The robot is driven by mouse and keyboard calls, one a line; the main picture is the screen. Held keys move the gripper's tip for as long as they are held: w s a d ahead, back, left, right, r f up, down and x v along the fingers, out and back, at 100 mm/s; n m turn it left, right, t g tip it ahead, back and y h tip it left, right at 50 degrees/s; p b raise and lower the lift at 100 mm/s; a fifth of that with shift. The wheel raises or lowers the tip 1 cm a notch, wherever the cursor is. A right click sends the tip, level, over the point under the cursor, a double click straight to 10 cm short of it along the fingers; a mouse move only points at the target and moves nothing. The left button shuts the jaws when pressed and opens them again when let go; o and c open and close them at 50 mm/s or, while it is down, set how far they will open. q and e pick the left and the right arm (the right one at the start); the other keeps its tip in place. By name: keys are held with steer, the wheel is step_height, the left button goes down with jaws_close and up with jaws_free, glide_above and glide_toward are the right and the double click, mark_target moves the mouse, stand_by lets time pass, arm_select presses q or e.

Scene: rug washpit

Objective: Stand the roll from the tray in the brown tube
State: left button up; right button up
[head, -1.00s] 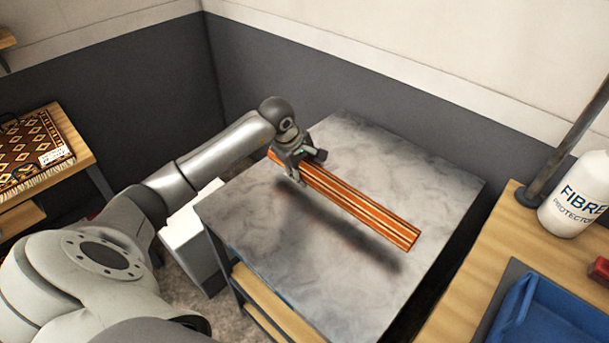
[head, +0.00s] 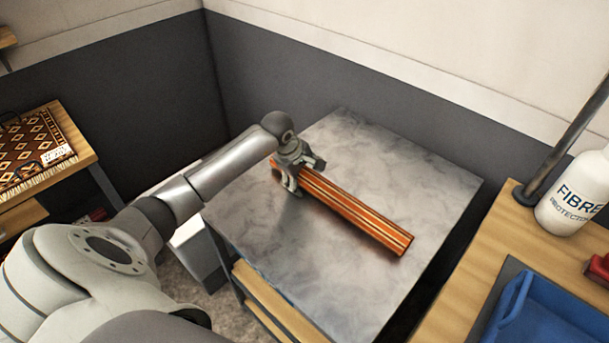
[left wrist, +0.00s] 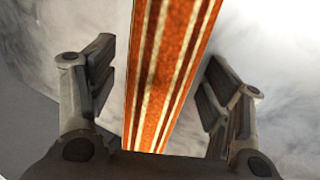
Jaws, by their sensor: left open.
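The roll (head: 360,220) is a long orange and brown bar with cream stripes. It lies flat on the grey metal tabletop (head: 400,160) and points toward the lower right in the head view. My left gripper (head: 301,178) is open at the roll's far left end, with its fingers on either side. In the left wrist view the roll (left wrist: 168,75) runs between the open fingers, with a gap showing on both sides. My right gripper is not in view. I see no brown tube.
A blue tray (head: 513,303) sits on the wooden bench (head: 462,283) at right, with a white fibre protector bottle (head: 573,195) and a red object (head: 598,268). A patterned rug (head: 35,150) lies on a wooden table at left. The metal tabletop around the roll is clear.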

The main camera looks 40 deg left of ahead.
arm_select(q)
steer(key=shift+r, duration=0.1)
steer(key=shift+s+a+r, duration=0.1)
steer(key=shift+s+r, duration=0.05)
steer(key=shift+r, duration=0.2)
steer(key=b+v, duration=0.2)
steer(key=v, duration=0.9)
steer(key=shift+r, duration=0.1)
steer(key=shift+s, duration=0.15)
